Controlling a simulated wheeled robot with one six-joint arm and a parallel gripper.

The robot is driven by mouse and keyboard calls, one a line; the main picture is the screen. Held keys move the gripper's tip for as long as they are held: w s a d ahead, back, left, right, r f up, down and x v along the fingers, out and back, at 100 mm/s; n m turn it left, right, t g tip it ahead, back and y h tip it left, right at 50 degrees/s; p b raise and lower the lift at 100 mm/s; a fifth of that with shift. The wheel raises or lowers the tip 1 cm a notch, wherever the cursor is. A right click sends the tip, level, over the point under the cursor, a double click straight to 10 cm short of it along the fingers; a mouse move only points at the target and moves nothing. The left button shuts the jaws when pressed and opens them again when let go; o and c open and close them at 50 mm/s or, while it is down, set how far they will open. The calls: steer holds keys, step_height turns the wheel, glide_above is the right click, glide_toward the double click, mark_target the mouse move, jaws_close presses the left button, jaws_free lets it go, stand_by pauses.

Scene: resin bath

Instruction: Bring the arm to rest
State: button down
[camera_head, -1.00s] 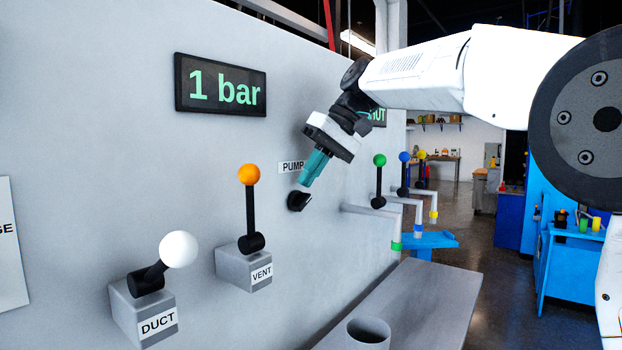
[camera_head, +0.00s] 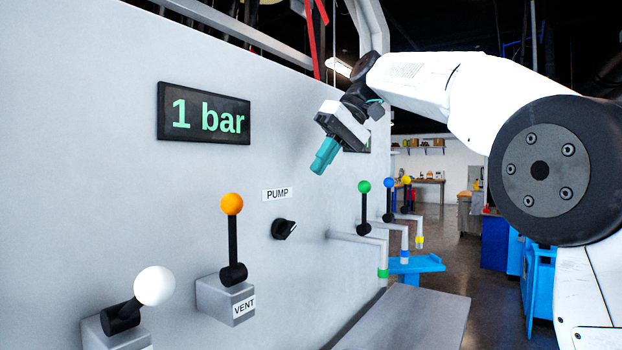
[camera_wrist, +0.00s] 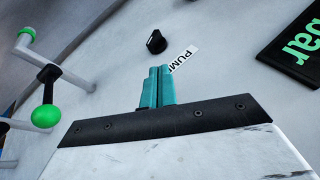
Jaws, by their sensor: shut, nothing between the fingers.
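My gripper (camera_head: 322,156) has teal fingers, shut with nothing between them. In the head view it hangs in front of the grey wall panel, up and to the right of the black PUMP knob (camera_head: 284,229), apart from it. The wrist view also shows the shut fingers (camera_wrist: 158,72), with the knob (camera_wrist: 156,41) beyond their tips. My white arm reaches in from the right of the head view.
A display (camera_head: 204,113) reads "1 bar". The VENT lever (camera_head: 232,237) with an orange ball is upright; a white-ball lever (camera_head: 153,286) leans right. Green (camera_head: 364,188), blue and yellow levers stand beside pipes. A grey bench (camera_head: 418,318) lies below.

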steer(key=shift+d+r, duration=0.2)
steer(key=shift+r, duration=0.1)
steer(key=s+d+f+m+h, duration=0.1)
steer(key=s+d+f+m, duration=0.15)
steer(key=f, duration=0.45)
steer(key=s+d+f+m+h, duration=0.2)
steer(key=d+f, duration=0.1)
steer(key=f, duration=0.4)
steer(key=s+d+f+h, duration=0.1)
steer(key=s+d+f, duration=0.3)
steer(key=s, duration=0.6)
steer(key=s+d+f+m+t+h, duration=0.1)
steer(key=s+d+f, duration=0.3)
steer(key=s+f, duration=0.5)
steer(key=s+d+f+m+t+h, duration=0.1)
steer(key=s+d+f, duration=0.3)
steer(key=s, duration=0.8)
step_height(320, 180, down, 2)
steer(key=shift+s+d+f+h, duration=0.15)
steer(key=shift+s+d+h, duration=0.15)
steer(key=shift+d, duration=0.1)
